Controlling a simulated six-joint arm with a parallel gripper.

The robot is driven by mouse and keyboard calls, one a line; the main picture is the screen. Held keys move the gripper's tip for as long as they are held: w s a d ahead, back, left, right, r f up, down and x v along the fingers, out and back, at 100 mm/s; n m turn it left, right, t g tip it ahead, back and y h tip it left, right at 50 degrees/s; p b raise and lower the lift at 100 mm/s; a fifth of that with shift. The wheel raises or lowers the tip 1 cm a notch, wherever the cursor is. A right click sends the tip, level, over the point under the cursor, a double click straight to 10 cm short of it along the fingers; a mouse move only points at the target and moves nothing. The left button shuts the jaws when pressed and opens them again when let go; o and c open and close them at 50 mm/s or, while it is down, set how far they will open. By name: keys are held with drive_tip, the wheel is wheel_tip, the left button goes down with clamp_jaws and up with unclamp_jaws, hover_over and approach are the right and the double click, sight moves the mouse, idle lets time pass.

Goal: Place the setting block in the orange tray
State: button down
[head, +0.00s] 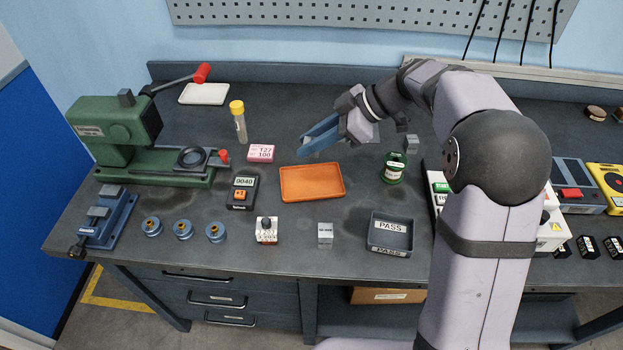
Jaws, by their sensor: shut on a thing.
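My gripper (308,147) is above the bench, just behind and above the back edge of the orange tray. Its blue fingers point down to the left and are shut on a small grey block, apparently the setting block, which the fingers mostly hide. The orange tray (312,183) lies flat in the middle of the bench and is empty. A silver block with a label (325,241) stands in front of the tray, and another small grey block (412,145) stands to the right of my gripper.
Left of the tray are a pink block (260,153), a dark meter (242,193) and a yellow-capped vial (239,122). A knobbed device (266,230) stands in front. A green jar (394,168) and a dark PASS tray (390,250) are to the right. A green press (130,140) stands far left.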

drive_tip(key=shift+s+n, duration=0.1)
drive_tip(key=shift+n, duration=0.2)
drive_tip(key=shift+f, duration=0.2)
drive_tip(key=p, duration=0.2)
approach(297, 182)
drive_tip(key=shift+x, duration=2.4)
drive_tip(key=shift+a, duration=0.1)
drive_tip(key=c, duration=1.5)
unclamp_jaws()
drive_tip(key=shift+r, duration=0.15)
drive_tip(key=shift+d+r, duration=0.1)
drive_tip(key=shift+d, duration=0.15)
drive_tip(key=b+v, duration=0.3)
drive_tip(key=v, duration=0.8)
drive_tip(key=shift+w+d+r, duration=0.15)
drive_tip(key=shift+w+r, duration=0.05)
